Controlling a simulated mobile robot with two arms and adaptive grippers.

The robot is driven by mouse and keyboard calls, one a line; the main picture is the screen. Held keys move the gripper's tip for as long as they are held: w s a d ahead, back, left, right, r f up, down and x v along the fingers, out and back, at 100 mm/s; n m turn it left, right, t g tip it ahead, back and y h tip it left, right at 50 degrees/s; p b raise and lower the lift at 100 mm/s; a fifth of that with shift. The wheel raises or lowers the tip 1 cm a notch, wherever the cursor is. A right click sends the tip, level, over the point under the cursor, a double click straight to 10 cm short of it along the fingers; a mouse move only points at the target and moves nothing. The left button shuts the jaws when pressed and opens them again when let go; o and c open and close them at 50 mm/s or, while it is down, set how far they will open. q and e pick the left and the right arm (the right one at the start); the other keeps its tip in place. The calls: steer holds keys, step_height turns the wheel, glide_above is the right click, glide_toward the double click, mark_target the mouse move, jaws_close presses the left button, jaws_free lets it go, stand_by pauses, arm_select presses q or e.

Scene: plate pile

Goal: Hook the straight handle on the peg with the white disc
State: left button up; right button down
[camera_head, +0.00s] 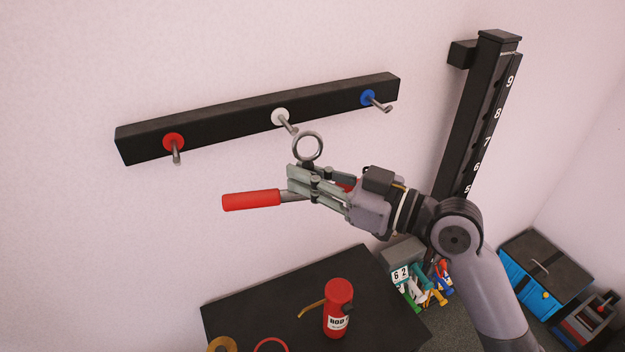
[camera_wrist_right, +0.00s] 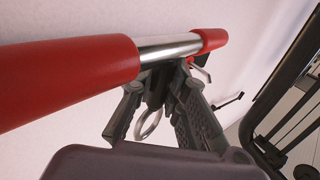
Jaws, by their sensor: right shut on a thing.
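A black rail on the wall carries three pegs. The peg with the white disc (camera_head: 281,118) is in the middle, between a red-disc peg (camera_head: 174,145) and a blue-disc peg (camera_head: 370,98). My right gripper (camera_head: 296,183) is shut on the straight handle (camera_head: 251,200), which has red grips and a metal middle. The handle lies roughly level, and its metal ring (camera_head: 308,146) stands up just below and right of the white-disc peg's tip. I cannot tell whether they touch. In the wrist view the handle (camera_wrist_right: 70,78) crosses the fingers and the ring (camera_wrist_right: 149,124) shows between them. My left gripper is not seen.
A black table (camera_head: 255,307) below bears a red bottle (camera_head: 338,310) and ring-shaped items. A black numbered post (camera_head: 485,115) stands right of the rail. A crate of tools (camera_head: 425,285) and a blue box (camera_head: 545,270) are lower right. The wall left of the handle is clear.

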steer(key=shift+w+a, duration=0.2)
steer(key=shift+w, duration=0.25)
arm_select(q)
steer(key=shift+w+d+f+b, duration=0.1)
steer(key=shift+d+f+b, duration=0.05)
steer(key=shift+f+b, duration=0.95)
arm_select(e)
steer(key=w+a+f, duration=0.1)
steer(key=w+a, duration=0.1)
steer(key=w, duration=0.3)
steer(key=shift+w+f, duration=0.2)
steer(key=shift+f, duration=0.05)
steer(key=shift+a, duration=0.1)
